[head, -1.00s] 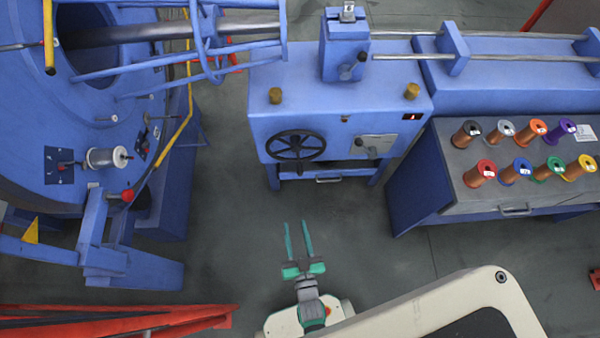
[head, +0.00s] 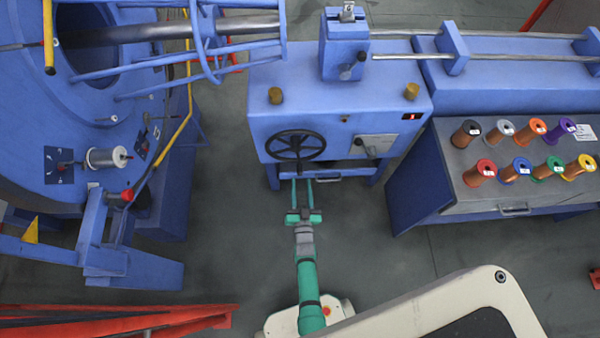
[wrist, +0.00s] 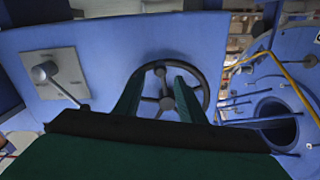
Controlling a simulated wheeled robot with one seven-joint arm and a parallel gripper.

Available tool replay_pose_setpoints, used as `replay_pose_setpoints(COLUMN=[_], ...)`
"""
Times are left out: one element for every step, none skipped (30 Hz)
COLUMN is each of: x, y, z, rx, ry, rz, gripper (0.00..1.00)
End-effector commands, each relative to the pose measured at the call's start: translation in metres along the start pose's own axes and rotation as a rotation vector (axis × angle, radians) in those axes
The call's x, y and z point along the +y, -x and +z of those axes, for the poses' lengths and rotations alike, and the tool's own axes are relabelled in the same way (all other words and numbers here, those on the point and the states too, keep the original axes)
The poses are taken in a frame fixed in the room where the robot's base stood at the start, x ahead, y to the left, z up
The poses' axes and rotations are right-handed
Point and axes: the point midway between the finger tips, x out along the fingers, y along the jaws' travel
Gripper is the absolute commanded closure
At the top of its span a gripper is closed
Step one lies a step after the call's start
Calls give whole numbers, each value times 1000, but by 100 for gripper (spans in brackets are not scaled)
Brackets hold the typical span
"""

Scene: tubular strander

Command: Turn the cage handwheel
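The black cage handwheel (head: 295,134) is on the front of the blue machine housing, with a dark handle at its lower side. In the wrist view, its hub (wrist: 167,103) shows between my two green fingers. My gripper (head: 302,181) is open, its fingers apart and pointing at the handwheel from just below it in the head view. In the wrist view, the fingers (wrist: 160,88) overlap the left and right parts of the wheel. I cannot tell whether they touch it. Nothing is seen held.
A lever on a light plate (head: 373,145) is right of the wheel; it shows at left in the wrist view (wrist: 60,82). A spool bench (head: 465,205) stands right. The large blue cage machine (head: 70,140) stands left.

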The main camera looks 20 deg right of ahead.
Motion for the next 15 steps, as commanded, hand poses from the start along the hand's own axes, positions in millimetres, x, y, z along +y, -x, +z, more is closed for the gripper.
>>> replay_pose_setpoints(x=[0, 0, 0, 0, -1, 0, -1, -1, 0, 0, 0, -1, -1, -1, -1], y=[-11, -16, -22, -27, -32, -36, -40, -43, -47, -49, -51, -53, -55, -56, -57], z=[-1, -1, 0, -1, 0, 0, 0, 0, 0, 0, 0, 0, 0, 0, 0], rx=[1, 1, 1, 1, 1, 0, 1, 1, 0, 0, 0, 0, 0, 0, -1], ry=[-1, -1, -1, -1, 0, 0, 0, -1, 0, 0, 0, -1, -1, -1, -1], rz=[0, 1, 1, 0, -1, 0, -1, -1, -1, -1, -1, -1, -2, -2, -2], gripper=[63, 63, 63, 63, 63, 63, 63, 63, 63, 63, 63, 63, 63, 63, 63])
